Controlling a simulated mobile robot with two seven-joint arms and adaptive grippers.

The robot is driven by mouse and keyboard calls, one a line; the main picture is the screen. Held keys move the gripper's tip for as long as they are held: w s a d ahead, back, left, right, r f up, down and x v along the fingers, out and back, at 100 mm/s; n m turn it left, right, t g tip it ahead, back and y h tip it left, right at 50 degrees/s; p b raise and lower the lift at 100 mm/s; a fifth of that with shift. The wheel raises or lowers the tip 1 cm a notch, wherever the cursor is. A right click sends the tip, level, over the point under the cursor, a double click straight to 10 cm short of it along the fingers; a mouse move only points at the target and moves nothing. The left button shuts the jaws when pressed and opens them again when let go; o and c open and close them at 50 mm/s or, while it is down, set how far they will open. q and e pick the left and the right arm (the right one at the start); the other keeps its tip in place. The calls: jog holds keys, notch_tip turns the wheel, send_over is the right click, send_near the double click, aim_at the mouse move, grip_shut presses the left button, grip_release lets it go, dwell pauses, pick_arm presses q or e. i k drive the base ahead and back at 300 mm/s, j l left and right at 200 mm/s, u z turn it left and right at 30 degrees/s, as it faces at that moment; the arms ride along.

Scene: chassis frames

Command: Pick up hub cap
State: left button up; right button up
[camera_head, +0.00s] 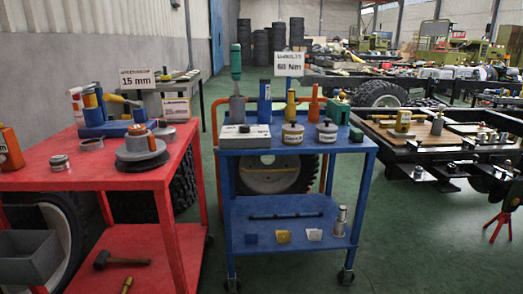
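No piece is labelled as the hub cap, and I cannot tell for certain which it is. A wide grey round disc with a raised, brownish centre (141,151) lies on the red cart's top near its right front corner. A small silver cap-like cylinder (59,163) stands at the front left of the same top, with clear red surface around it. A low metal ring or tin (92,145) lies between them, further back. Neither of my grippers shows in the head view, and nothing is seen touching these pieces.
The red cart (60,182) also carries blue tools (95,110) and an orange bottle (10,148). A blue cart (300,141) with tins, bottles and a sign stands to its right. A chassis frame (440,150) is at right. Green floor (400,250) is open at front right.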

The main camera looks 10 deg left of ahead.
aim_at(168, 134)
jog(key=i+l+z, duration=0.15)
jog(key=i+l, duration=0.15)
jog(key=i, duration=0.2)
jog(key=i+l+z, duration=0.1)
jog(key=i+l, duration=0.15)
jog(key=i, duration=0.25)
